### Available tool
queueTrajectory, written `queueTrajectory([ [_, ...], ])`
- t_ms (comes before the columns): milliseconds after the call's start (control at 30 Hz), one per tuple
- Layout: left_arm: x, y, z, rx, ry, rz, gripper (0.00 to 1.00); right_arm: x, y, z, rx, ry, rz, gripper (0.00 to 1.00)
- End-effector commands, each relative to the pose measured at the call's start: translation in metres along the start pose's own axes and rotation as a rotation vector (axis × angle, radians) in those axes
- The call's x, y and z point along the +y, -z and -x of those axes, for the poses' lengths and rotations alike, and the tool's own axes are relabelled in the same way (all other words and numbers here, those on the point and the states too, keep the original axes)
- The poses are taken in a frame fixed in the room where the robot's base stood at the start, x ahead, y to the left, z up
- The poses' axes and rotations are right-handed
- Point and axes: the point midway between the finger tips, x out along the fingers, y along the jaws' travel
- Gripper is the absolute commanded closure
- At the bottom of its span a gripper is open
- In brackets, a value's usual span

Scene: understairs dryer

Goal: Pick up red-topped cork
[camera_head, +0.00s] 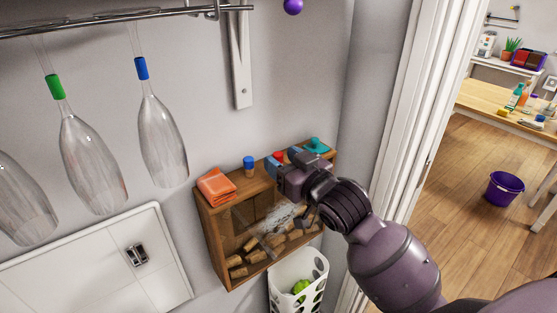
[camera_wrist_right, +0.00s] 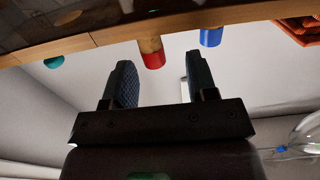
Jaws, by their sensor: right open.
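The red-topped cork stands on top of the wooden cork box; its red top (camera_head: 279,156) shows between my right gripper's fingers in the head view. In the right wrist view the red-topped cork (camera_wrist_right: 152,56) appears upside down, ahead of the space between the two fingers, with its cork body visible. My right gripper (camera_head: 282,160) is open and empty, with its fingertips close to the cork. It also shows in the right wrist view (camera_wrist_right: 161,72). Contact cannot be told. My left gripper is not in view.
On the wooden box (camera_head: 213,241) stand a blue-topped cork (camera_head: 249,163), folded orange cloths (camera_head: 216,186) and a teal item (camera_head: 317,146). Loose corks lie inside the box. Stoppered glasses (camera_head: 165,145) hang at the left. A white basket (camera_head: 285,272) is below.

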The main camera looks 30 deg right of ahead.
Motion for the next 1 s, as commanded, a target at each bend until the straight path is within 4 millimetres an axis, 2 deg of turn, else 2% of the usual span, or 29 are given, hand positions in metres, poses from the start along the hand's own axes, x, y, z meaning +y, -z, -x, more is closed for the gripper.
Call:
queueTrajectory([
  [100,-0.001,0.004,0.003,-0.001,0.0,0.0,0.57,0.004,0.001,-0.017,0.0,0.0,0.001,0.47],
  [300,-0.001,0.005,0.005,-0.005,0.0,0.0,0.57,0.005,0.0,-0.04,0.0,0.001,-0.001,0.47],
  [600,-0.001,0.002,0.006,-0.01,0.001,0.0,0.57,0.005,-0.001,-0.044,0.0,0.001,0.0,0.47],
  [667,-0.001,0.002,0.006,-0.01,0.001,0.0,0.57,0.005,-0.001,-0.044,0.0,0.001,0.0,0.54],
  [867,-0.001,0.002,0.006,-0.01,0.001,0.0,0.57,0.005,-0.001,-0.044,0.0,0.001,0.0,0.84],
  [1000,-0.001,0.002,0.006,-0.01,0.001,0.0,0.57,0.005,-0.001,-0.044,0.0,0.0,0.0,0.86],
])
